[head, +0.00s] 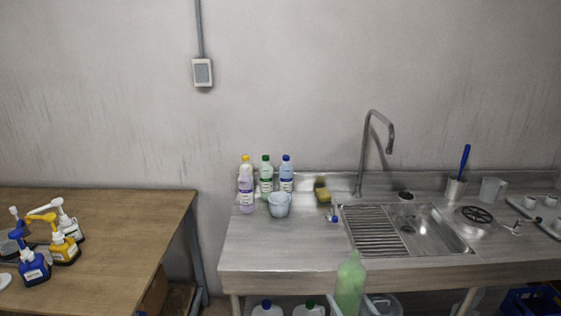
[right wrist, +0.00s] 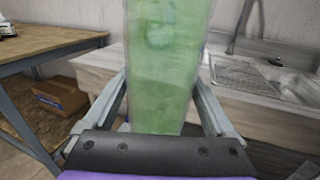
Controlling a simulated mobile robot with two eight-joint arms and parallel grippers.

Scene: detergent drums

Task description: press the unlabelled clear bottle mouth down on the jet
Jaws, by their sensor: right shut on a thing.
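A pale green, see-through bottle (head: 350,284) with no label in sight is at the bottom of the head view, in front of the counter edge. It stands roughly upright, its narrower end on top. My right gripper (right wrist: 163,112) is shut on it, one finger on each side; it fills the middle of the right wrist view (right wrist: 165,65), its top cut off. The jet, a round metal rinser with a black spoked top (head: 478,214), sits right of the sink basin, well apart from the bottle. My left gripper is not in view.
The metal counter (head: 285,243) holds a sink (head: 428,232) with a tall tap (head: 371,140). Several labelled bottles and a white tub (head: 279,204) stand at its left. A cup with a blue brush (head: 455,190) and a clear jug (head: 492,189) stand behind the jet.

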